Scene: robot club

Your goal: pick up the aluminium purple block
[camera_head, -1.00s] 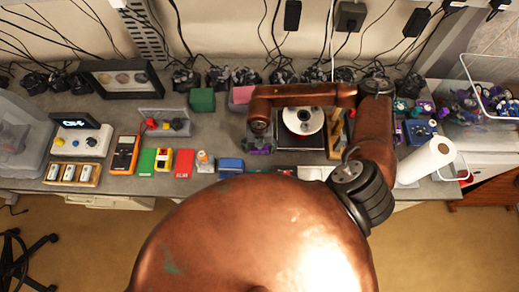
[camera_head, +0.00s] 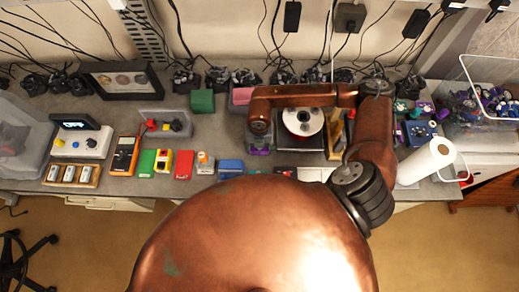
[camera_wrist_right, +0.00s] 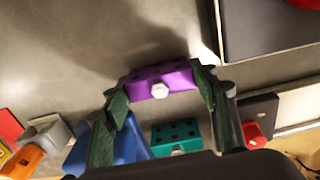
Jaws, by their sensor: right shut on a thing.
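The purple block (camera_wrist_right: 175,78) shows in the right wrist view between my right gripper's two green-black fingers. It has dark holes on top and a pale round knob on its near side. My right gripper (camera_wrist_right: 162,84) is shut on it, a finger at each end. In the head view the purple block (camera_head: 260,152) is a small patch just under the wrist of my copper right arm, which hides most of the right gripper. I cannot tell whether the block touches the bench. My left gripper is not in view.
A teal block (camera_wrist_right: 176,136) and a blue block (camera_wrist_right: 118,150) lie close by in the wrist view. A white spool (camera_head: 303,121) stands right of my wrist. A green block (camera_head: 202,100) lies behind, and a paper roll (camera_head: 427,163) is at the right. The grey bench (camera_head: 222,130) is bare left of my wrist.

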